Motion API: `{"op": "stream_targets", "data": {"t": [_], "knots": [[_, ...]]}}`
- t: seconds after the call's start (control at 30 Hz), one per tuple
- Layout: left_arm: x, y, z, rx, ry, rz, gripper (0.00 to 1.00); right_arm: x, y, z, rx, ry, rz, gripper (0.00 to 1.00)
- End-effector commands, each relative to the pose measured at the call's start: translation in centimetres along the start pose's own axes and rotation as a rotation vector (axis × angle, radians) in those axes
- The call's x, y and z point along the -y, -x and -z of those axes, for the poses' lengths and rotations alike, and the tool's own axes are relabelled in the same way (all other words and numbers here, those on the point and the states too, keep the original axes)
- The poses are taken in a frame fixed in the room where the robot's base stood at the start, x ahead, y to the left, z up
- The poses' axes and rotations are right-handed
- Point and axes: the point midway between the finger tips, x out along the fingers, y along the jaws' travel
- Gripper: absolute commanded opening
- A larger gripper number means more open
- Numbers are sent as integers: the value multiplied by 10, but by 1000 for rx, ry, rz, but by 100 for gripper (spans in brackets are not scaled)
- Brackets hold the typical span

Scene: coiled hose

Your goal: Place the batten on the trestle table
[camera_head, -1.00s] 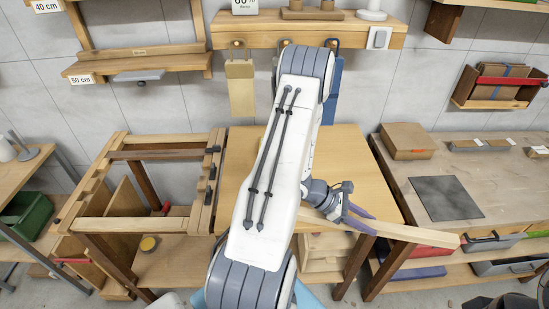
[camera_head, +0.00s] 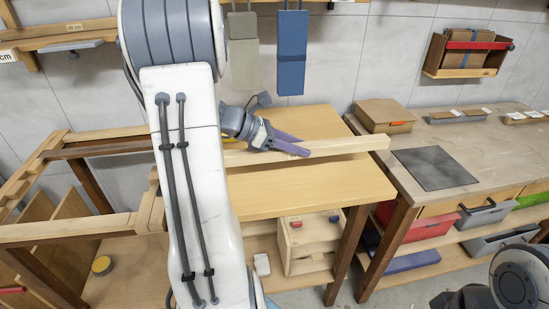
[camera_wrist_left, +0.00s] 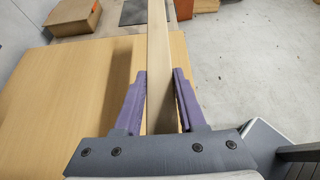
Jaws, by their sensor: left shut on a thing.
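The batten (camera_head: 350,147) is a long pale wooden bar. It lies across the view above the back part of the trestle table (camera_head: 320,195), a light wooden top on dark legs. Its right end sticks out past the table's right edge; its left part is hidden behind my left arm. My left gripper (camera_head: 292,146), with purple fingers, is shut on the batten. In the left wrist view the batten (camera_wrist_left: 159,60) runs between the fingers (camera_wrist_left: 160,105), away from me. I cannot tell whether it touches the tabletop. My right gripper is not seen.
A workbench (camera_head: 450,140) with a dark mat (camera_head: 435,168) and a cardboard box (camera_head: 384,116) stands at the right. A slatted wooden frame (camera_head: 75,232) stands left of the table. The front of the tabletop is clear. Pouches (camera_head: 291,55) hang behind.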

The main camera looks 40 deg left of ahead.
Motion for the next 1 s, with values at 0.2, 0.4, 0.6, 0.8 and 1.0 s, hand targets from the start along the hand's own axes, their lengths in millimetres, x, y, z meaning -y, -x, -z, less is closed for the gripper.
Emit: {"op": "stream_targets", "data": {"t": [0.2,0.4,0.6,0.8,1.0], "knots": [[-46,-3,30,1,5,0,0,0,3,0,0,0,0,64],[-87,-6,56,2,2,0,0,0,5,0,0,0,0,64],[-105,-7,68,1,0,0,0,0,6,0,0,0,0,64],[-106,-16,85,3,5,2,0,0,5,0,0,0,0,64],[-106,-27,104,1,1,0,0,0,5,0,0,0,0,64]]}}
